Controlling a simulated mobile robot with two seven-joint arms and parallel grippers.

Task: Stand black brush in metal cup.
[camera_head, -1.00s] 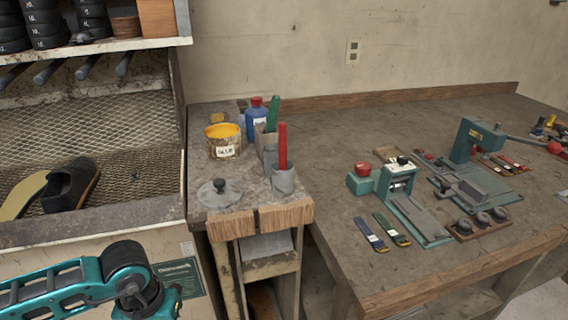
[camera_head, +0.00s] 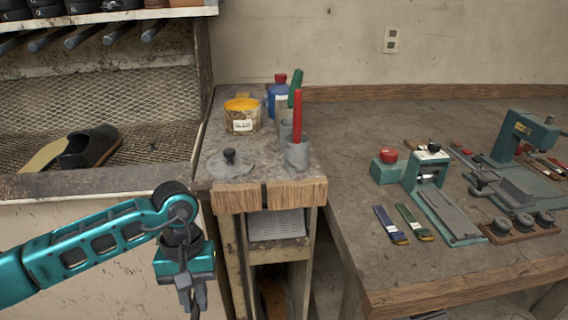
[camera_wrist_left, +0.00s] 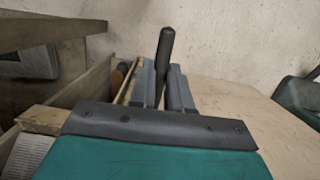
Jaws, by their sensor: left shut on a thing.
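My left gripper (camera_head: 192,298) hangs fingers-down in front of the small bench, below its top. In the left wrist view its two grey fingers (camera_wrist_left: 162,85) are shut on the black brush (camera_wrist_left: 166,50), whose dark handle sticks up between them. In the head view the brush is hard to make out, with only a thin dark part under the fingers. A grey metal cup (camera_head: 297,154) stands near the front right of the small bench, with a red-handled brush upright in it. Other grey cup shapes show behind it, partly hidden, with a green handle (camera_head: 295,83).
A grey lid with a black knob (camera_head: 229,157), a yellow glue tub (camera_head: 242,114) and a blue bottle (camera_head: 279,97) share the small bench (camera_head: 262,175). Its wooden front edge stands beside my arm. The large workbench (camera_head: 350,115) with presses and brushes is at right.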

